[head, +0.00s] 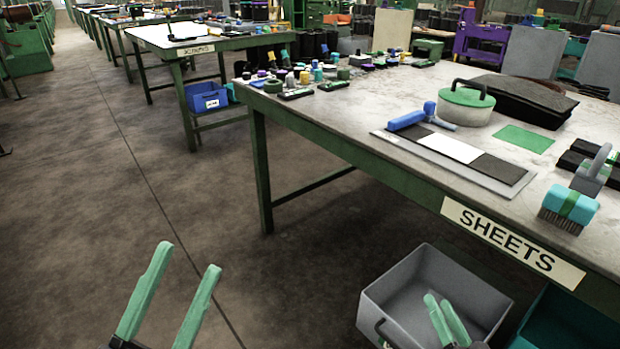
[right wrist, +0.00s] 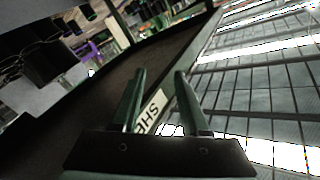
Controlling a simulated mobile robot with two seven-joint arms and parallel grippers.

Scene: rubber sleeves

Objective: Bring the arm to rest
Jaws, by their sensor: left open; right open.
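My left gripper (head: 189,257) is low at the left of the head view, its two green fingers apart with bare floor between and behind them. It is empty and clear of the table. My right gripper (head: 438,299) shows at the lower right, in front of the grey bin (head: 378,296) beside the table. I cannot tell whether it is above the bin or inside it. In the right wrist view its fingers (right wrist: 160,72) are apart with nothing between them. The arms behind the grippers are mostly out of the picture.
A green-legged table (head: 335,128) with a SHEETS sign (head: 511,244) stands at the right. On it are a blue-handled roller (head: 407,120), a round lidded block (head: 466,106) and a teal brush (head: 568,208). A teal bin (head: 560,322) is at the lower right. The floor at left is clear.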

